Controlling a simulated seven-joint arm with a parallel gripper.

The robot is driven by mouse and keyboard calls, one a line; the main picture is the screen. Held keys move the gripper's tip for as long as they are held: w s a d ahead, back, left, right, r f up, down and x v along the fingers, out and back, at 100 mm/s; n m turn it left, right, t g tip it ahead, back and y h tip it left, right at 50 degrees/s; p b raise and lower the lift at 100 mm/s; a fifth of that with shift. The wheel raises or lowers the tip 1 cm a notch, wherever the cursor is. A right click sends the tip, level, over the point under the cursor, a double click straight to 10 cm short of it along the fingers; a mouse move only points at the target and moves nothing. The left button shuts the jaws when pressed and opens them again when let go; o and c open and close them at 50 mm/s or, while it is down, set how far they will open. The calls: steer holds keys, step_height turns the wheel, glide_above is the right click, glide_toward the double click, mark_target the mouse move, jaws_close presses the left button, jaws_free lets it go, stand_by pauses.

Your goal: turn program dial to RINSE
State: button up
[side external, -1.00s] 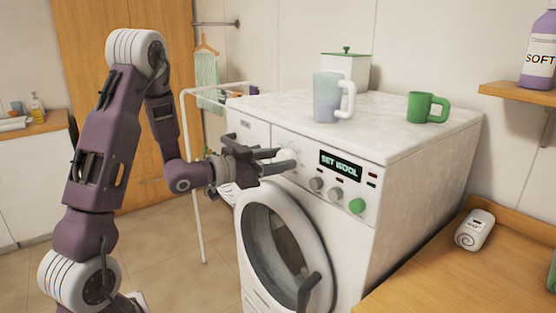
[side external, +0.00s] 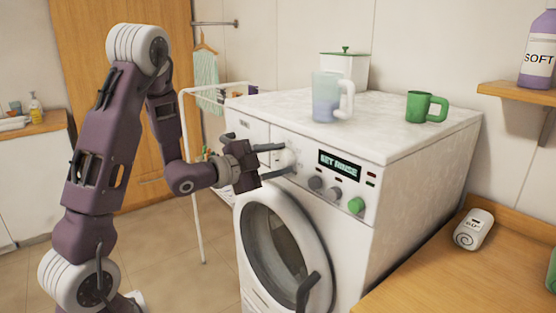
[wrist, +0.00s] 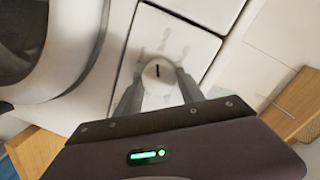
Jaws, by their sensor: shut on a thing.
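The white program dial (side external: 283,159) is on the front panel of the white washing machine (side external: 400,172). It also shows in the wrist view (wrist: 158,72), round with a dark pointer mark. The black display (side external: 340,166) on the panel appears to read "SET RINSE" in green. My gripper (side external: 288,158) is shut on the dial, with one finger on each side of it. In the wrist view both fingers (wrist: 160,85) flank the dial, and the view of the panel is tilted. The fingers hide part of the dial in the side view.
The round door (side external: 275,245) is below. A jug (side external: 326,97), a green mug (side external: 425,106) and a lidded white container (side external: 346,68) stand on top.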

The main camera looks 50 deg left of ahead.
steer(key=shift+m, duration=0.4)
steer(key=o, duration=1.4)
steer(key=shift+c, duration=0.2)
steer(key=shift+s, duration=0.1)
steer(key=shift+s+r, duration=0.1)
steer(key=shift+s, duration=1.1)
step_height(320, 180, up, 7)
steer(key=shift+s, duration=0.2)
steer(key=shift+d+r, duration=0.1)
